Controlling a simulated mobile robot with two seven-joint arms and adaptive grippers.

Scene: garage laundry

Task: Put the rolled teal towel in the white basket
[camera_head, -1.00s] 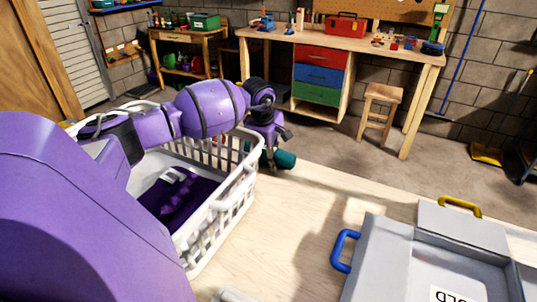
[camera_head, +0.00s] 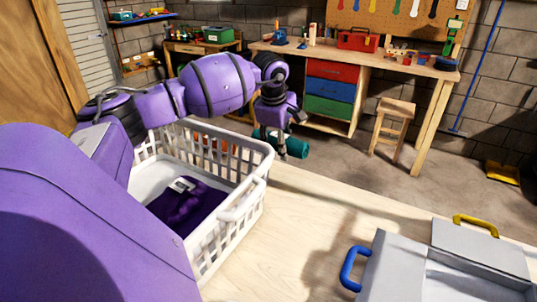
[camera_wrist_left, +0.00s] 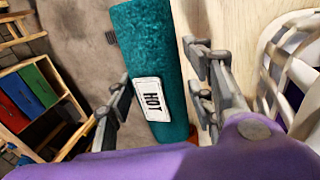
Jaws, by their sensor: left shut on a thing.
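The rolled teal towel (camera_head: 299,146) is in my left gripper (camera_head: 283,141), raised near the far right corner of the white basket (camera_head: 246,194). In the left wrist view the towel (camera_wrist_left: 150,45) lies between the two fingers of my left gripper (camera_wrist_left: 160,98). The basket's slatted wall shows at the right of the wrist view. A dark purple cloth (camera_head: 189,204) with a pale tag lies inside the basket. My right gripper is not in view.
The basket stands on a light wooden table (camera_head: 300,220). A grey divided case (camera_head: 400,262) with blue and yellow handles is at the right. The tabletop between them is clear. A workbench (camera_head: 375,63) and stool (camera_head: 395,120) stand farther back.

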